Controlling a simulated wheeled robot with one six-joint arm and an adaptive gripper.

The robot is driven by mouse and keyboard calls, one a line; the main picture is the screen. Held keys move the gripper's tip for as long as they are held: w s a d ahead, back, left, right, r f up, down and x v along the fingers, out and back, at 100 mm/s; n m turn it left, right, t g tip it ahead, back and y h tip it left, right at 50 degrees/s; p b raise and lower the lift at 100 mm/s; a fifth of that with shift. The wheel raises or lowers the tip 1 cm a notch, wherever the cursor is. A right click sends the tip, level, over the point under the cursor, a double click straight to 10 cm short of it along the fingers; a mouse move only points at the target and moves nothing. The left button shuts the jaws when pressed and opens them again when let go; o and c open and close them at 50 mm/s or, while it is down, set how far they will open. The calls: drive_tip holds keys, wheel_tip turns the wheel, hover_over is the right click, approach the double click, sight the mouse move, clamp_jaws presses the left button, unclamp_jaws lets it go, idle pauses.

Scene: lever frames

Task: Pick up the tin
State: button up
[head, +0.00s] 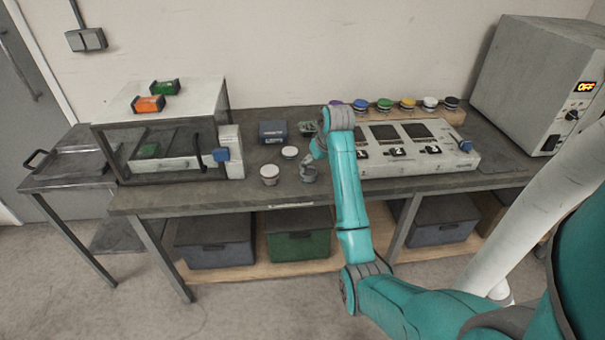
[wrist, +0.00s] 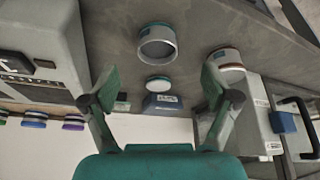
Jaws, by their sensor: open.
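A short grey tin (wrist: 157,48) with an open top stands near the front edge of the bench. In the head view, the tin (head: 309,175) is just below my gripper (head: 314,152). In the wrist view, my gripper (wrist: 159,85) has its two fingers spread wide with nothing between them. The tin is beyond the fingertips, roughly centred between them and apart from both. A similar tin with a white top (head: 270,174) stands to its left; it also shows by the right finger in the wrist view (wrist: 226,58).
A white round lid (head: 290,152) lies behind the tins, with a dark blue box (head: 272,132) further back. A glass-fronted cabinet (head: 165,135) stands left, a numbered panel (head: 420,169) right. Coloured discs (head: 407,104) line a rear shelf. An oven-like unit (head: 535,85) stands far right.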

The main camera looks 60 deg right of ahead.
drive_tip(key=d+r, duration=0.2)
hover_over(308, 173)
drive_tip(key=s, duration=0.3)
drive_tip(key=f, duration=0.5)
drive_tip(key=shift+w+a, duration=0.15)
drive_tip(key=shift+w, duration=0.1)
drive_tip(key=shift+a+x, duration=0.15)
drive_tip(key=shift+x, duration=0.7)
drive_tip(key=shift+a+x, duration=0.2)
drive_tip(key=shift+x, duration=0.7)
drive_tip(key=shift+a+x, duration=0.15)
drive_tip(key=shift+x, duration=0.7)
drive_tip(key=shift+w+d, duration=0.1)
drive_tip(key=c, duration=1.3)
drive_tip(key=shift+r, duration=0.1)
